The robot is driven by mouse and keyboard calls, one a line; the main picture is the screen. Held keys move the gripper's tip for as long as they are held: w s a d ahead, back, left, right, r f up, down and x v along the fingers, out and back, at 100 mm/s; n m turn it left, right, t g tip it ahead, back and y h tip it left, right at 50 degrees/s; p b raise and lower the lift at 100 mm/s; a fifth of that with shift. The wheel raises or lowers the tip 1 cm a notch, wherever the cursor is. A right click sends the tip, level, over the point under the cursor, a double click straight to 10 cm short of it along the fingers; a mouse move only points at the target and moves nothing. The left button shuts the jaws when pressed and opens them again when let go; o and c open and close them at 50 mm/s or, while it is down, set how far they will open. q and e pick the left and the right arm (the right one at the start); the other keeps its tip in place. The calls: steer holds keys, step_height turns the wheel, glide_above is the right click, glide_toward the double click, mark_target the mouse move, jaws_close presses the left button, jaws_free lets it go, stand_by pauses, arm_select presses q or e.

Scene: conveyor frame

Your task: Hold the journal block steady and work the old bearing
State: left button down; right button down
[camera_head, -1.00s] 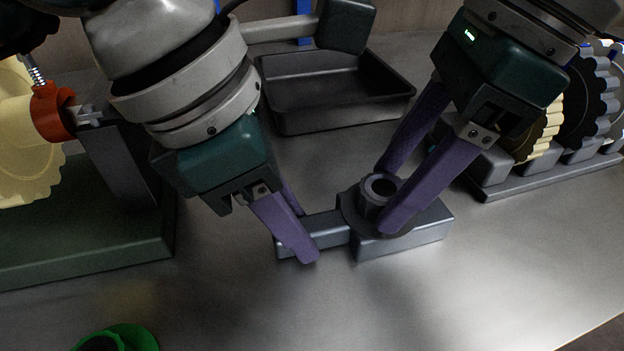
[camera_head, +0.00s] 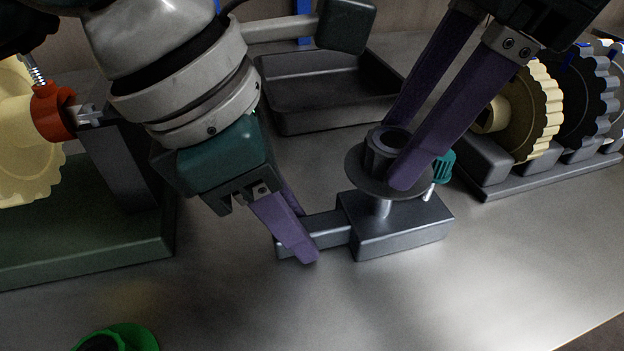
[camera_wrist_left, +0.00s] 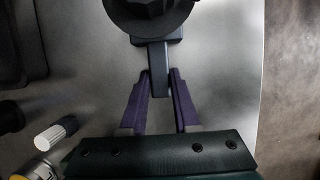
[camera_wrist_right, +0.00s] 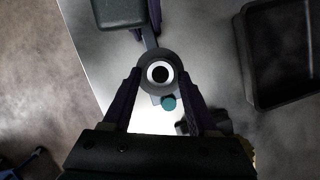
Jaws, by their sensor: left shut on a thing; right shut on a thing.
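The journal block (camera_head: 400,232) is a grey metal block on the table with a narrow handle (camera_head: 330,231) to its left and a short upright post (camera_head: 381,208). My left gripper (camera_head: 300,235) is shut on the handle; the left wrist view shows the handle (camera_wrist_left: 159,84) between both fingers (camera_wrist_left: 160,85). My right gripper (camera_head: 398,160) is shut on the old bearing (camera_head: 370,180), a dark flanged sleeve. The bearing is held above the block, around or just over the post's top. The right wrist view shows its round bore (camera_wrist_right: 159,73) from above.
A dark empty tray (camera_head: 330,95) stands behind the block. A rack of gears (camera_head: 550,165) is at the right, a green base (camera_head: 90,240) at the left. A teal-capped part (camera_head: 443,165) stands behind the block. A green ring (camera_head: 130,338) lies front left.

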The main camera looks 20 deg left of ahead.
arm_select(q)
steer(key=c, duration=0.6)
jaws_free()
arm_select(e)
steer(key=shift+r, duration=0.85)
arm_select(q)
steer(key=shift+r, duration=0.1)
steer(key=v, duration=1.1)
steer(key=shift+a+r, duration=0.15)
steer(key=shift+r, duration=0.25)
steer(key=shift+s, duration=0.1)
